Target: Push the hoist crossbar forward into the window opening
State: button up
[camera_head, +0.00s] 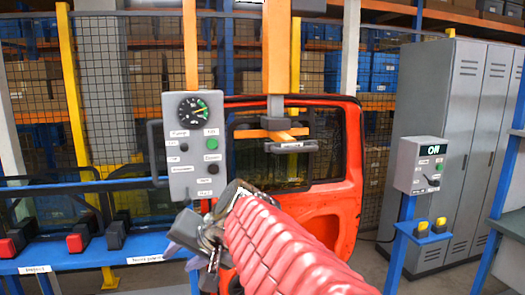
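The hoist crossbar (262,134) is a short orange bar under an orange upright (277,50), with a grey bar or pad (296,147) at its right end. In the picture it overlaps the window opening of the red door (335,205); I cannot tell how deep it sits. My gripper (192,240) is at lower centre, at the end of my red-sleeved arm, below the grey control box (196,145) and left of the door's lower part. It appears apart from the crossbar. Its fingers are partly hidden and blend together, so opening is unclear.
A blue bench (95,254) with red and black blocks stands at left. A grey box reading "ON" (420,165) stands on a blue post at right, before grey lockers (462,130). Mesh fencing and shelves stand behind. Some floor shows between the door and post.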

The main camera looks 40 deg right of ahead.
jog(key=w+d+r+m+t+h, duration=0.1)
jog(key=w+d+r+m, duration=0.25)
jog(key=d, duration=0.45)
jog(key=m+t+h, duration=0.3)
jog(key=m+h, duration=0.5)
jog(key=m, duration=0.3)
send_near(299, 150)
jog(key=f+v, duration=0.1)
jog(key=v, duration=0.2)
jog(key=shift+r, duration=0.4)
jog(key=shift+w+d, duration=0.1)
jog(key=shift+w, duration=0.05)
jog(key=x, duration=1.3)
jog(key=shift+w+d, duration=0.15)
jog(key=shift+w, duration=0.1)
jog(key=shift+c, duration=0.4)
